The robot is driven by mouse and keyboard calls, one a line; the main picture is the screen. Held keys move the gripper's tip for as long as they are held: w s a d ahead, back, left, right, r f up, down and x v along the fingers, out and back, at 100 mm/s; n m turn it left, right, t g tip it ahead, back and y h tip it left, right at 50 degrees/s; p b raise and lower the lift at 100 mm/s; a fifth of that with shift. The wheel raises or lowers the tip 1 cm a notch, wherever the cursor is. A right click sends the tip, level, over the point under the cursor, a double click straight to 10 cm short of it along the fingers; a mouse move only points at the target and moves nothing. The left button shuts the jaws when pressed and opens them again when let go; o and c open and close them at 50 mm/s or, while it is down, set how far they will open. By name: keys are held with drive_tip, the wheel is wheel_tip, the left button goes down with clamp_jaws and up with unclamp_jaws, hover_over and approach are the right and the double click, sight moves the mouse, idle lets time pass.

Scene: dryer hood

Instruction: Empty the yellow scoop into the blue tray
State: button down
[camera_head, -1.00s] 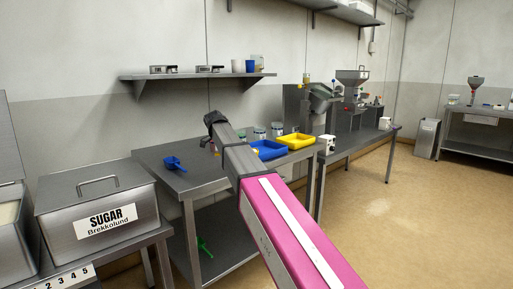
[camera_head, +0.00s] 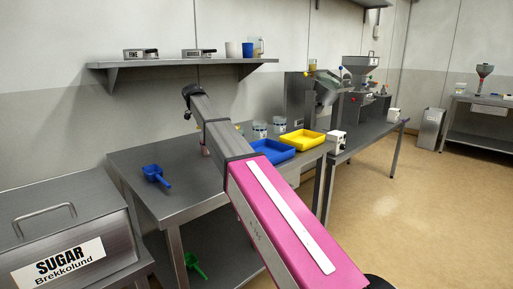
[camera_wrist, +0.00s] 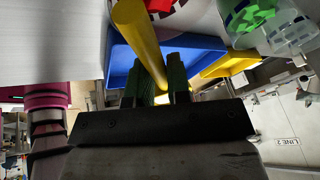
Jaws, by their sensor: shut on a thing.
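My gripper (camera_wrist: 157,85) is shut on the yellow scoop's handle (camera_wrist: 138,38), a smooth yellow bar running up out of the wrist view. The scoop's bowl and anything in it are out of sight. The blue tray (camera_wrist: 202,46) shows behind the handle in the wrist view; the gap between scoop and tray cannot be told. In the head view the blue tray (camera_head: 272,152) sits on the steel table, right of my arm. My gripper and the yellow scoop are hidden behind my arm there.
A yellow tray (camera_head: 302,141) adjoins the blue tray's far right. Jars (camera_head: 260,129) stand behind. A blue scoop (camera_head: 156,176) lies at the table's left; a green scoop (camera_head: 194,263) is below. A sugar bin (camera_head: 70,235) stands front left. A shelf (camera_head: 180,68) hangs above.

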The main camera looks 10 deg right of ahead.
sight(239, 127)
drive_tip(key=shift+w+a+r, duration=0.1)
drive_tip(key=shift+w, duration=0.35)
drive_tip(key=shift+s+d+r+t+y, duration=0.15)
drive_tip(key=shift+s+d+r+y, duration=0.1)
drive_tip(key=shift+d+y, duration=0.25)
drive_tip(key=shift+s+d+r+t+y, duration=0.1)
drive_tip(key=shift+s+d+t+y, duration=0.1)
drive_tip(key=shift+d+y, duration=0.25)
drive_tip(key=shift+s+d+f+t+y, duration=0.25)
drive_tip(key=shift+d+f+y, duration=0.2)
drive_tip(key=shift+d+y, duration=0.25)
drive_tip(key=shift+s+d+m, duration=0.1)
drive_tip(key=shift+d+m, duration=0.2)
drive_tip(key=shift+s+d+t+y+p, duration=0.2)
drive_tip(key=shift+s+d+t+y, duration=0.1)
drive_tip(key=shift+d+y, duration=0.35)
drive_tip(key=shift+s+d+t+y+p, duration=0.15)
drive_tip(key=shift+s+d+y+p, duration=0.1)
drive_tip(key=shift+d+y, duration=0.4)
drive_tip(key=shift+s+d+t+y+p, duration=0.25)
drive_tip(key=shift+d+y, duration=0.2)
drive_tip(key=shift+d, duration=0.4)
